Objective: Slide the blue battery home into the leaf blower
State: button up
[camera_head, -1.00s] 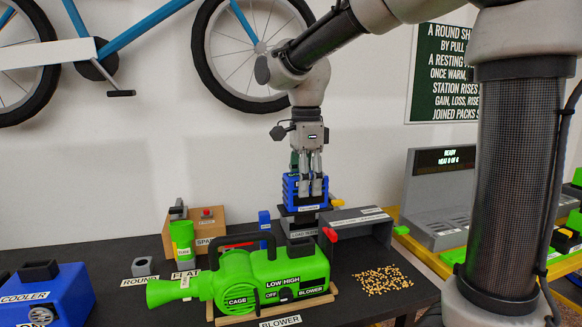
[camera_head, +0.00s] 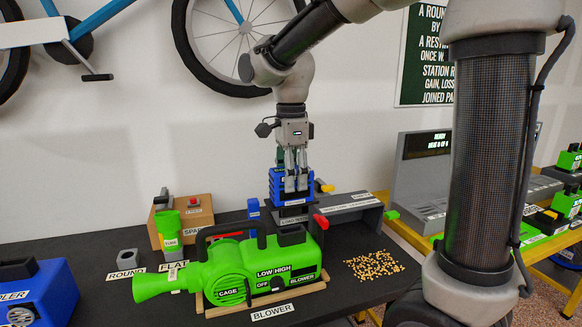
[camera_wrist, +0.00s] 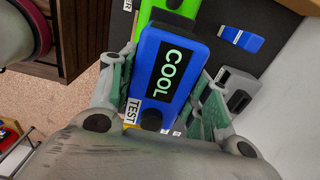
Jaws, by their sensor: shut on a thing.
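The blue battery (camera_head: 277,187) is upright in my gripper (camera_head: 296,188), whose fingers are closed on its sides. In the wrist view the battery (camera_wrist: 181,50) shows a dark screen reading COOL and a TEST label beside a dark round button. The green leaf blower (camera_head: 275,262) lies on the bench in front, nozzle to the left, with a dark upright socket (camera_head: 292,236) on top. The battery is behind and above that socket, apart from the blower. Just below the battery is the load tester (camera_head: 330,211); I cannot tell whether they touch.
A blue cooler (camera_head: 38,295) is at left. A green tube (camera_head: 168,228), a brown box (camera_head: 198,215) and a small blue block (camera_head: 254,209) stand behind the blower. Spilled kernels (camera_head: 374,266) lie at right.

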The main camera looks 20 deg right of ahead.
aim_at(291, 203)
jog(key=shift+f, duration=1.35)
jog(key=shift+f, duration=2.3)
jog(key=o, duration=1.5)
notch_tip(291, 203, up, 12)
